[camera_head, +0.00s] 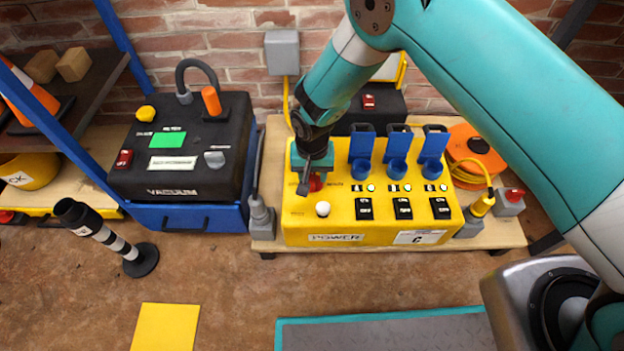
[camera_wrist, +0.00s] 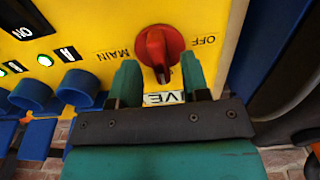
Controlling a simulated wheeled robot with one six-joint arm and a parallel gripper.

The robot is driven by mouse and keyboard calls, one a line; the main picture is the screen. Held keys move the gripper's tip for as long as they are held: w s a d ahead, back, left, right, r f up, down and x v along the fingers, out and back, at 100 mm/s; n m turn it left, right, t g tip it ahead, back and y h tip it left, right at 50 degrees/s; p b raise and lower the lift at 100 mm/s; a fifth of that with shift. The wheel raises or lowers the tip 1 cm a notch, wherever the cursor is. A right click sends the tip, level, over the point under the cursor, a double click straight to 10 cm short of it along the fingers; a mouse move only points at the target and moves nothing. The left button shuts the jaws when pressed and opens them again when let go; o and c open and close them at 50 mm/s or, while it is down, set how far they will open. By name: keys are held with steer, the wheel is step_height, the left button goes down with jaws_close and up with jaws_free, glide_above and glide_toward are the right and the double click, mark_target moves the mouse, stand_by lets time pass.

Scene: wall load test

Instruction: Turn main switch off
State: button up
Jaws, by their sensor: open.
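The yellow power box (camera_head: 375,228) stands on a low wooden board, with the red main switch (camera_head: 316,183) on its left part. In the wrist view the red rotary switch (camera_wrist: 160,52) sits between the printed words MAIN and OFF. Its raised ridge runs roughly toward my gripper and the partly hidden "...IVE" label (camera_wrist: 165,98). My gripper (camera_wrist: 160,80) is open, with one teal finger on each side of the knob's near end. I cannot tell whether the fingers touch it. In the head view my gripper (camera_head: 312,176) largely covers the switch.
Blue plugs (camera_head: 397,168), lit green lamps and black ON switches (camera_head: 403,208) line the box to the right. A white knob (camera_head: 323,209) is just in front of the switch. A black vacuum unit (camera_head: 180,165) stands left. The floor in front is partly clear.

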steer(key=shift+f, duration=0.7)
jaws_close()
